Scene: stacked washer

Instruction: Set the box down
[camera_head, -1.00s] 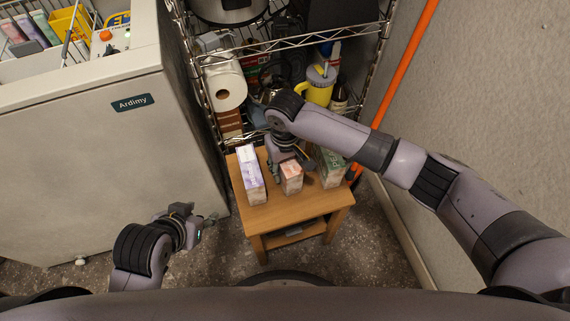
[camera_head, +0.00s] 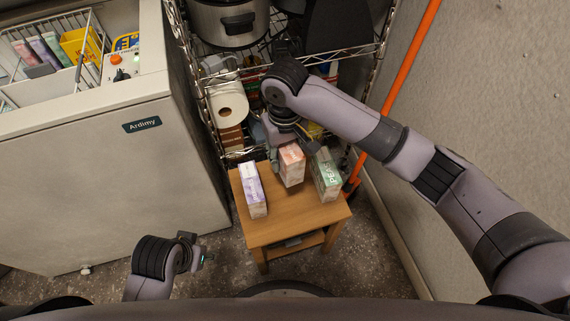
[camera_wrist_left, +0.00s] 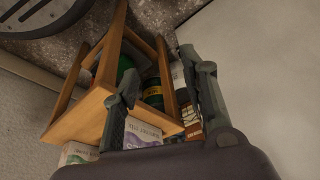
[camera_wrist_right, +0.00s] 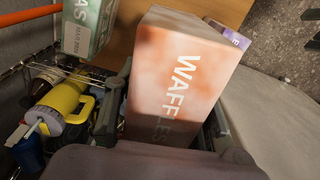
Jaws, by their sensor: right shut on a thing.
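The orange-pink waffles box (camera_head: 292,166) is upright in my right gripper (camera_head: 291,150), over the middle of the small wooden table (camera_head: 280,222). It appears raised above the tabletop. In the right wrist view the waffles box (camera_wrist_right: 178,82) sits between the two fingers, which close on its sides. A purple-and-white box (camera_head: 252,190) stands to its left on the table and a green box (camera_head: 326,175) to its right. My left gripper (camera_head: 197,254) is empty, left of the table; in the left wrist view its fingers (camera_wrist_left: 165,85) are apart.
A wire shelf (camera_head: 285,55) behind the table holds a paper roll (camera_head: 229,103) and a cooker (camera_head: 229,22). A white chest freezer (camera_head: 95,190) stands at left. An orange pole (camera_head: 398,85) leans near the right wall. The table's front part is bare.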

